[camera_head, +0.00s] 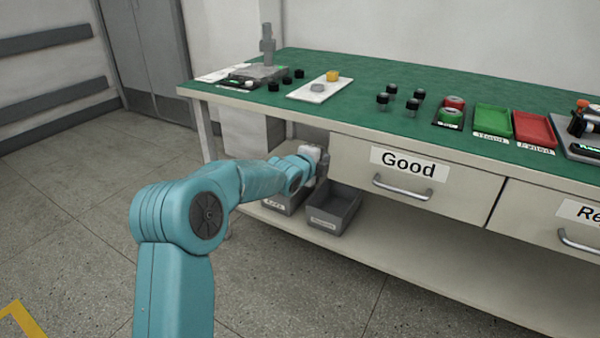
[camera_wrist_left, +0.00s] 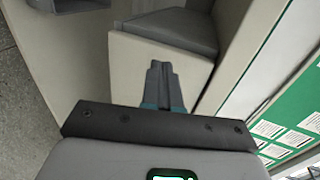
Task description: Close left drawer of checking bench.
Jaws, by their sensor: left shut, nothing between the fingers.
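The checking bench (camera_head: 400,128) has a green top and pale drawer fronts. Its left drawer (camera_head: 350,165) carries the label "Good" and a metal bar handle (camera_head: 402,188). Its front looks about level with the drawer to its right; I cannot tell whether a small gap remains. My left gripper (camera_head: 322,166) is beside the left edge of this drawer front, under the bench top. In the left wrist view the left gripper (camera_wrist_left: 160,70) is shut and empty, its fingertips in front of a pale panel (camera_wrist_left: 150,72). Whether they touch it is unclear. My right gripper is not in view.
A second drawer (camera_head: 540,222) is partly cut off at right. Grey bins (camera_head: 335,208) stand on the lower shelf (camera_head: 420,262) below my left gripper. Green (camera_head: 492,120) and red (camera_head: 535,130) trays and small parts sit on top. The floor at left is clear.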

